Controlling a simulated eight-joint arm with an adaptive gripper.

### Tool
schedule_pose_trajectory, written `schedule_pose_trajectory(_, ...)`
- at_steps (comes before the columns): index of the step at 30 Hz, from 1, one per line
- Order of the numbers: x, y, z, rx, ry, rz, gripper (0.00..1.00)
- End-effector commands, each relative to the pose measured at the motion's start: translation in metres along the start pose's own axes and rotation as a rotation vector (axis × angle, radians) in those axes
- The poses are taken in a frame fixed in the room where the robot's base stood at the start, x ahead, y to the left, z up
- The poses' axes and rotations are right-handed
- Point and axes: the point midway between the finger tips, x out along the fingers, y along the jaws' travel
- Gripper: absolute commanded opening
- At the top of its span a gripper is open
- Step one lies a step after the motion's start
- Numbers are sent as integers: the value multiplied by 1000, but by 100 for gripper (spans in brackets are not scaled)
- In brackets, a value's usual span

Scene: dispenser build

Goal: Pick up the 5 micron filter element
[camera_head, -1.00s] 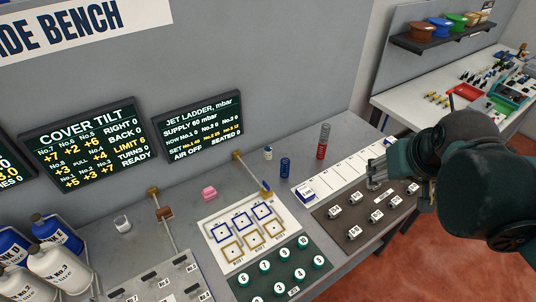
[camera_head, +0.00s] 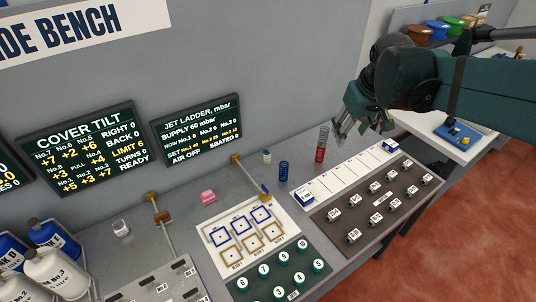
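Several small white labelled blocks stand in two rows on a dark tray (camera_head: 344,222) at the right of the bench. Their labels are too small to read, so I cannot tell which piece is the 5 micron filter element. One block (camera_head: 354,236) stands at the near end and another (camera_head: 426,179) at the far right. My gripper (camera_head: 350,128) is in the air beyond the tray, near the back of the bench and right of the red coil. Its fingers look spread, and I see nothing between them.
A white slotted strip (camera_head: 345,178) lies behind the tray, with a blue-and-white box (camera_head: 304,196) at its left end and another (camera_head: 390,146) at its right. A red coil (camera_head: 321,146) and a blue coil (camera_head: 283,170) stand behind it.

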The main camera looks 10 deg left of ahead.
Motion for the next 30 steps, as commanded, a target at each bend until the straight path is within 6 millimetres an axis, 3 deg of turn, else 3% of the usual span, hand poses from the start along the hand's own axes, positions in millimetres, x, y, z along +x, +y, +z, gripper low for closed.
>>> schedule_pose_trajectory(15, 63, -21, -86, -167, -73, -50, 43)
schedule_pose_trajectory(30, 140, -56, -155, -329, -141, -101, 43)
